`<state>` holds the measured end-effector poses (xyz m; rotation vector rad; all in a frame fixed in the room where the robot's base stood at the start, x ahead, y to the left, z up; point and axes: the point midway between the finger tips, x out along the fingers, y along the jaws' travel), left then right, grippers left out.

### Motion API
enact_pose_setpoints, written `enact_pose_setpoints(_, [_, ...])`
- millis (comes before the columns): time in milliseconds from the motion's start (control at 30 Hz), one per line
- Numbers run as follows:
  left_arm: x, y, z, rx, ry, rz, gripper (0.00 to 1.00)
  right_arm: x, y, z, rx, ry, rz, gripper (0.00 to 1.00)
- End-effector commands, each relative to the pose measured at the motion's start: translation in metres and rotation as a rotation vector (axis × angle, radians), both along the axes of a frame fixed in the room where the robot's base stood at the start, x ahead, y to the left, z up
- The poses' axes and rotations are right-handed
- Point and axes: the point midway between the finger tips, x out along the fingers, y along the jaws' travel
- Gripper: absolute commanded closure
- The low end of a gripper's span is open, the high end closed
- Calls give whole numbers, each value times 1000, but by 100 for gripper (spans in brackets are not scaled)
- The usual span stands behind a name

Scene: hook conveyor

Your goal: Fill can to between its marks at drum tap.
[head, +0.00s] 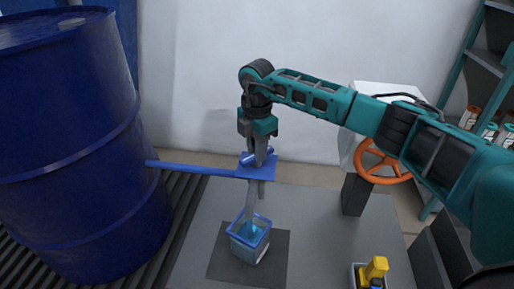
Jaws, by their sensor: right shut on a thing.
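The large blue drum (68,140) stands at the left. A blue pipe (195,170) runs right from it to the tap (257,172), a flat blue block. My right gripper (257,160) points down from above and is shut on the tap's blue handle, which its fingers partly hide. A grey piece (252,198) hangs below the tap towards the can; I cannot tell spout from stream. The can (249,242), clear with a blue rim, stands upright below, with blue liquid inside. Its marks are too small to read. My left gripper is out of view.
The can stands on a dark square mat (272,268) on the grey floor plate (315,235). An orange handwheel (383,162) on a dark post is at the right. A small tray with a yellow item (376,268) is at the lower right. Shelves with bottles line the right edge.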

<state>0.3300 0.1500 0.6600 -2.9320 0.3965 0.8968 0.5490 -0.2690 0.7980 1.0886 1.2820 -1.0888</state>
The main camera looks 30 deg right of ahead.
Motion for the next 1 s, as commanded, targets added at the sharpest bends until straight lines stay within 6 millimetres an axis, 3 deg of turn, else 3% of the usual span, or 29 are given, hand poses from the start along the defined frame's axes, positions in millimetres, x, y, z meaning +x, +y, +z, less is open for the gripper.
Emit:
enact_pose_setpoints(267, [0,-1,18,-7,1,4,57,0,-1,4,-1,1,-107,100])
enact_pose_setpoints(567, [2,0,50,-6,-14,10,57,0,0,6,0,2,-348,100])
enact_pose_setpoints(1000, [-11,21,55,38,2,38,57,0,-1,4,-1,1,-665,100])
